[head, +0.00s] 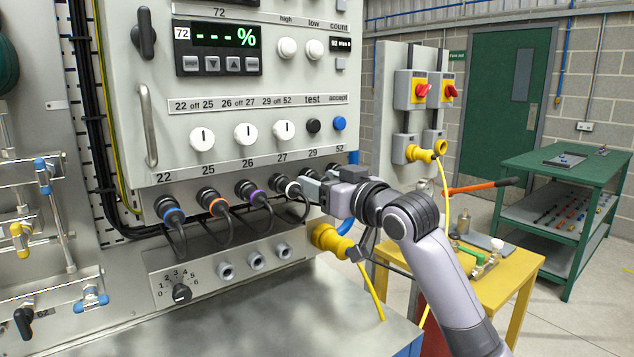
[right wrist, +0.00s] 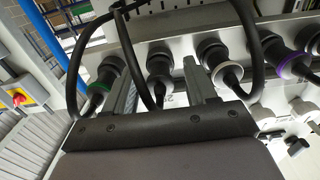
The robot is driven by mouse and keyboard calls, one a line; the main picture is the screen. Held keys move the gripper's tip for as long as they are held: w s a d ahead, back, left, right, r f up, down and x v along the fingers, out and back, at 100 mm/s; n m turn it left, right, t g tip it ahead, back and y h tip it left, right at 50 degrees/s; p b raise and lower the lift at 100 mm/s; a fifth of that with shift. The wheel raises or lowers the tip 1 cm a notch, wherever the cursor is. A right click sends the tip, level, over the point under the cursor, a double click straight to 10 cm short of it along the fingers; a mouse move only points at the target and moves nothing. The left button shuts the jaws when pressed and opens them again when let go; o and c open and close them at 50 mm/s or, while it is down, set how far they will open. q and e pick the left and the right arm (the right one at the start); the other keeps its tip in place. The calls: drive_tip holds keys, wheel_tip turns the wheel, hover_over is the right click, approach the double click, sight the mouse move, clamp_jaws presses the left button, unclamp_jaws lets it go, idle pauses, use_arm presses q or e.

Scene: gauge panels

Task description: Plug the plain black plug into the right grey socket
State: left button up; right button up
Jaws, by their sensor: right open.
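In the head view a row of black plugs with cables hangs under the panel: blue-ringed (head: 170,211), orange-ringed (head: 209,197), purple-ringed (head: 250,190) and pale-ringed (head: 287,186). My right gripper (head: 308,184) hides what lies right of these. In the right wrist view my right gripper (right wrist: 160,88) is open, its fingers either side of a black plug (right wrist: 158,70) without a coloured ring, probably the plain one. I cannot tell whether they touch it. The right grey socket (head: 284,251) shows empty, below the row and apart from the gripper. My left gripper is not in view.
Two more grey sockets (head: 226,270) (head: 256,262) and a rotary knob (head: 181,293) share the lower box. A yellow connector (head: 330,240) sits at its right. A green-ringed plug (right wrist: 104,80) and black cable loops (right wrist: 140,60) crowd the gripper. The bench top (head: 290,315) is clear.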

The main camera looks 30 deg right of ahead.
idle(0.9)
clamp_jaws()
drive_tip(key=shift+s, duration=0.15)
drive_tip(key=shift+s+d, duration=0.15)
drive_tip(key=shift+s, duration=1.3)
drive_tip(key=shift+s+d, duration=0.1)
drive_tip(key=shift+s, duration=1.3)
